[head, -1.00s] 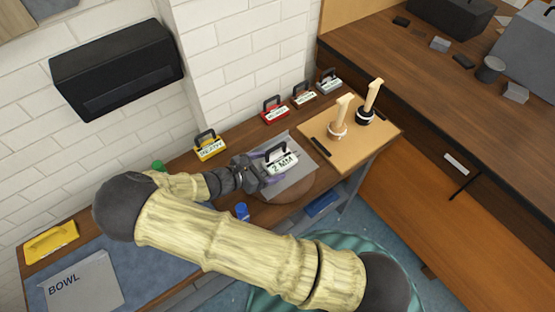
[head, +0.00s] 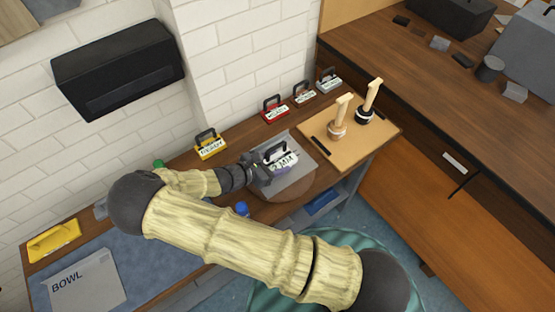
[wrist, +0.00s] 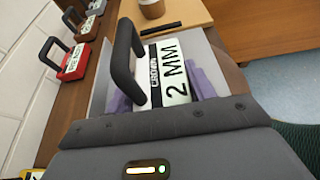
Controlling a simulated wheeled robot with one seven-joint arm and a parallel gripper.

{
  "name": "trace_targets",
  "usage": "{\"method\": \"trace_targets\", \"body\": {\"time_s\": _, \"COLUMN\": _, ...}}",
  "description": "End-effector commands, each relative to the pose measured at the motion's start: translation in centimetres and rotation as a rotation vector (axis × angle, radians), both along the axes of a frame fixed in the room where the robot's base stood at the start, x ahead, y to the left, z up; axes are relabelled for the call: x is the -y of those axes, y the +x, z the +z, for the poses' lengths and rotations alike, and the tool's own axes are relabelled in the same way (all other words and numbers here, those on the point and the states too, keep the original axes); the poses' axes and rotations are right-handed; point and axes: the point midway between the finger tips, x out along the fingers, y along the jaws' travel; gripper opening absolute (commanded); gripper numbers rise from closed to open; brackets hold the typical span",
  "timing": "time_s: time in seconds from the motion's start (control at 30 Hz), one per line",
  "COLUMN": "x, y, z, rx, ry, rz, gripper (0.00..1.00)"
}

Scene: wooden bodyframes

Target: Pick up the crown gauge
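The crown gauge (head: 284,161) is a small block with a dark loop handle and a white label. It sits at or just over a grey plate on the bench. In the wrist view the gauge (wrist: 172,75) reads "CROWN 2 MM", with its handle standing left of the label. My gripper (head: 262,170) is right at the gauge's left side in the head view. Ridged purple parts show on both sides of the label in the wrist view; they look like finger pads. The gripper's dark body hides the near side, so contact and grip are unclear.
A yellow gauge (head: 210,145), a red gauge (head: 274,108) and two others stand along the wall. A tan board (head: 312,130) with two wooden-handled tools (head: 338,122) lies to the right. The grey plate (head: 301,180) lies over a round brown disc (head: 292,194).

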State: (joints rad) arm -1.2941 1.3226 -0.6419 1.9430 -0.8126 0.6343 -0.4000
Motion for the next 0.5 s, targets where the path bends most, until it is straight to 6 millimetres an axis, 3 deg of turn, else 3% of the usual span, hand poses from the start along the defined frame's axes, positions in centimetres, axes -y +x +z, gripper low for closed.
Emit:
{"method": "trace_targets", "body": {"time_s": 0.03, "x": -0.01, "y": -0.01, "z": -0.01, "rx": 0.000, "ry": 0.000, "rz": 0.000, "gripper": 0.35}}
{"method": "trace_targets", "body": {"time_s": 0.1, "x": 0.01, "y": 0.00, "z": 0.04, "rx": 0.001, "ry": -0.001, "rz": 0.000, "gripper": 0.21}}
{"method": "trace_targets", "body": {"time_s": 0.5, "x": -0.08, "y": 0.04, "z": 0.92, "rx": 0.002, "ry": 0.001, "rz": 0.000, "gripper": 0.20}}
